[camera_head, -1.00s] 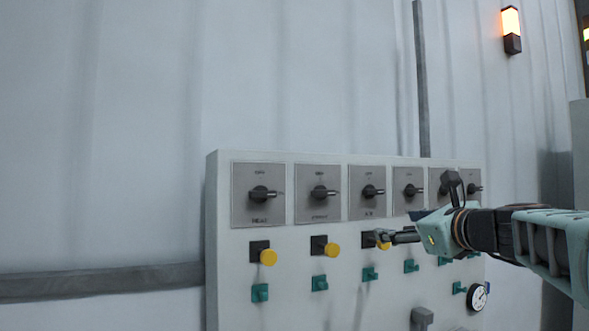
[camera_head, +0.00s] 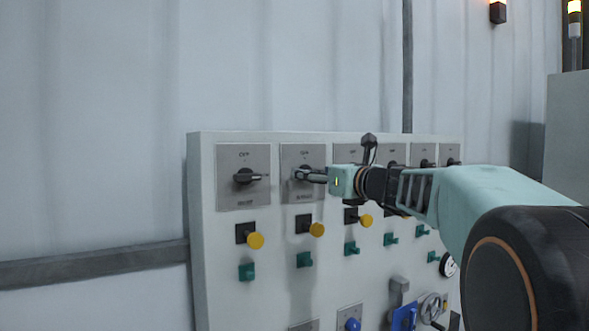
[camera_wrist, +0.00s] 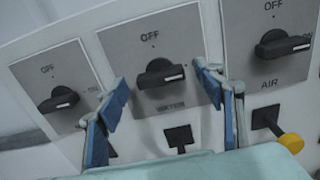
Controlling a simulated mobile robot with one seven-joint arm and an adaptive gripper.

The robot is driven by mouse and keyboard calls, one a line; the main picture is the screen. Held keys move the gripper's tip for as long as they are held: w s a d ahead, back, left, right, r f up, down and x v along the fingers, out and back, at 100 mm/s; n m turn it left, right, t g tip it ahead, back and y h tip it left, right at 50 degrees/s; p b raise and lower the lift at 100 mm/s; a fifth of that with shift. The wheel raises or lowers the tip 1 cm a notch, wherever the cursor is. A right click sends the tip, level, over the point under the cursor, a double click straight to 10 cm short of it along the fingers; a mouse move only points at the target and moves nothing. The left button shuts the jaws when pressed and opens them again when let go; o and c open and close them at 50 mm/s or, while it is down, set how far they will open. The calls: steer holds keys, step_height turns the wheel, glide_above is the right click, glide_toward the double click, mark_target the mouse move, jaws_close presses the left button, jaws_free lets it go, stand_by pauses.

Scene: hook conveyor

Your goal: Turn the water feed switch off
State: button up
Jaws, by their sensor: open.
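The water switch (camera_wrist: 160,74) is a black rotary knob on a grey plate in the middle of the wrist view. Its label below is blurred but looks like WATER. OFF is printed above it, and its handle points right, away from OFF. My gripper (camera_wrist: 163,88) is open, with one blue finger on each side of the knob; I cannot tell whether they touch it. In the head view my gripper (camera_head: 316,176) reaches in from the right to the second plate (camera_head: 302,153) from the left and hides part of the knob.
The AIR switch (camera_wrist: 283,44) is to the right and another rotary switch (camera_wrist: 58,99) to the left, both close by. Yellow buttons (camera_head: 256,241) and green knobs (camera_head: 246,272) sit below on the panel (camera_head: 208,285).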

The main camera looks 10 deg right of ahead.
steer(key=shift+x, duration=0.8)
steer(key=shift+s, duration=0.1)
steer(key=shift+c, duration=0.6)
steer(key=c, duration=1)
steer(key=shift+c, duration=0.2)
steer(key=shift+n, duration=0.3)
steer(key=shift+a+f+n+b, duration=0.1)
steer(key=shift+n+b, duration=3.45)
steer(key=shift+n, duration=0.8)
steer(key=shift+a+f+n+b, duration=0.1)
steer(key=shift+f+n+b, duration=0.05)
steer(key=shift+n+b, duration=3.8)
steer(key=shift+n+p, duration=0.4)
steer(key=shift+n, duration=0.2)
